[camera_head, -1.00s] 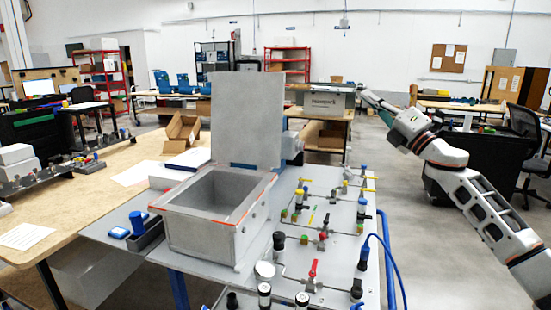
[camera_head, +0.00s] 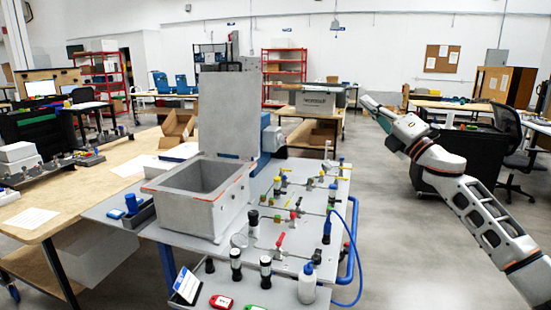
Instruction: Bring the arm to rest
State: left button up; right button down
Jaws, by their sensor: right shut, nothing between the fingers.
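My right arm reaches in from the lower right. Its gripper (camera_head: 369,103) is small at the far end, held over the floor to the right of the bench, apart from everything, with nothing in its fingers. The fingers look shut, though they are small here. My left gripper is out of view. The analyser bench panel (camera_head: 262,258) stands in the middle, with a grey open box (camera_head: 190,212) whose lid (camera_head: 229,115) stands upright.
A wooden table (camera_head: 85,190) is at left. A black cabinet (camera_head: 455,160) stands behind my right arm. Floor between panel and arm is clear.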

jog(key=s+a+f+m+h, duration=0.2)
jog(key=s+f+m, duration=0.25)
jog(key=f, duration=0.85)
jog(key=s+a+f+m+g+h, duration=0.1)
jog(key=s+a+f+m+h, duration=0.3)
jog(key=f, duration=1)
jog(key=s+f+m, duration=0.3)
jog(key=f+m, duration=0.3)
jog(key=f, duration=0.7)
jog(key=s+f+m+g+h, duration=0.2)
jog(key=s+f+m, duration=0.3)
jog(key=s+f, duration=0.8)
jog(key=s+f+m+g+h, duration=0.2)
jog(key=s+f+m+g, duration=0.3)
jog(key=s+f, duration=0.9)
jog(key=s+m, duration=0.1)
jog(key=s, duration=0.7)
jog(key=shift+s+d+g, duration=0.2)
jog(key=shift+d+g, duration=0.1)
jog(key=shift+f+m, duration=0.1)
jog(key=shift+m, duration=0.15)
